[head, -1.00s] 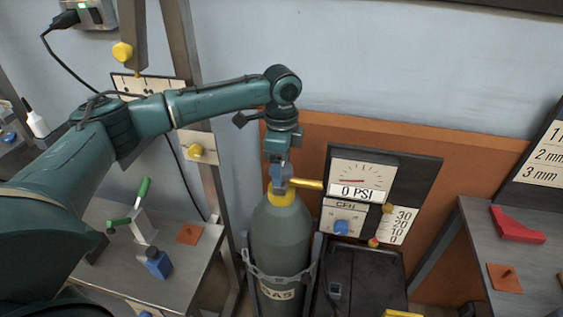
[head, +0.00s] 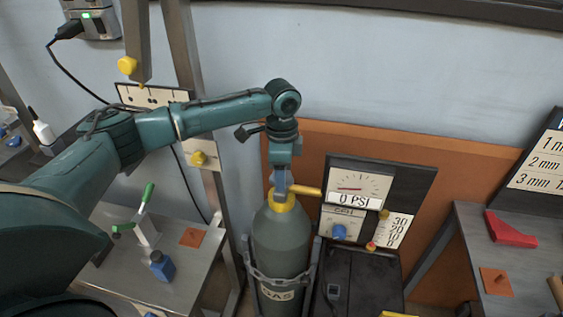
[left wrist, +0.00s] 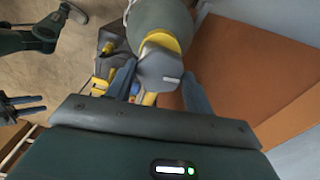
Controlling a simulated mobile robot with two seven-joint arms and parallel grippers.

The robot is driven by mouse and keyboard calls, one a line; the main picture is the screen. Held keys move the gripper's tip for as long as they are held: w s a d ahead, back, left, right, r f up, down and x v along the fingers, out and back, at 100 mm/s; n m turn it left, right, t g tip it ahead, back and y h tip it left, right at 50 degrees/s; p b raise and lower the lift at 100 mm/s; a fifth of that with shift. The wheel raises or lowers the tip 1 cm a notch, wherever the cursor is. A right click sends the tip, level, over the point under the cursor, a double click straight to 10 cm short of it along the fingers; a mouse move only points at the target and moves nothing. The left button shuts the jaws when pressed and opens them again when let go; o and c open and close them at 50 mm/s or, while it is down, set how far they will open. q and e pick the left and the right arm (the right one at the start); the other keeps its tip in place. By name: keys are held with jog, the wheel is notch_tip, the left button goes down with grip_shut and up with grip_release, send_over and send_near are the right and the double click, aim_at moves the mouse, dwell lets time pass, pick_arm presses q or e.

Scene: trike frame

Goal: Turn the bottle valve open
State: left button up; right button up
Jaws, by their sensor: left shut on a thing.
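The grey-green gas bottle (head: 280,243) stands upright in its holder, with a yellow collar at its neck. My left gripper (head: 282,184) points down at the bottle's top and is shut on the valve. The left wrist view shows the grey valve knob (left wrist: 160,70) between its two blue fingers, with the yellow collar behind it. In the head view the fingers mostly hide the knob. A yellow outlet (head: 307,190) runs from the neck toward the gauge panel (head: 358,184), which reads 0 PSI. What seems to be my right gripper (left wrist: 27,106) is small at the left wrist view's edge.
A black case (head: 358,282) stands right of the bottle. A grey bench with a green-handled clamp (head: 146,225) and a blue bottle (head: 161,267) is at left. Another bench with a red block (head: 510,230) is at right. An orange panel (head: 300,142) lines the wall behind.

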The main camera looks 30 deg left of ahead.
pick_arm(q)
jog(key=shift+r+n+p, duration=0.4)
jog(key=shift+p, duration=0.25)
jog(key=shift+s+d+n+p, duration=0.1)
jog(key=shift+n+p, duration=0.3)
jog(key=shift+p, duration=0.2)
jog(key=shift+f+n+p, duration=0.1)
jog(key=shift+n+p, duration=0.4)
jog(key=shift+p, duration=0.05)
jog(key=shift+f+n+p, duration=0.15)
jog(key=shift+n+p, duration=0.3)
jog(key=shift+n, duration=0.45)
jog(key=shift+f+n, duration=0.1)
jog(key=shift+n, duration=0.8)
jog(key=n, duration=0.3)
jog(key=shift+n, duration=0.3)
jog(key=n, duration=2)
jog(key=shift+n, duration=2.1)
pick_arm(e)
jog(key=shift+s+d+r+m+g+h, duration=0.15)
jog(key=shift+s+d+r+g+h, duration=0.1)
jog(key=shift+d, duration=0.2)
jog(key=shift+s+d+r+m+g+h, duration=0.15)
jog(key=shift+s+d+r+g+h, duration=0.1)
jog(key=shift+d, duration=0.2)
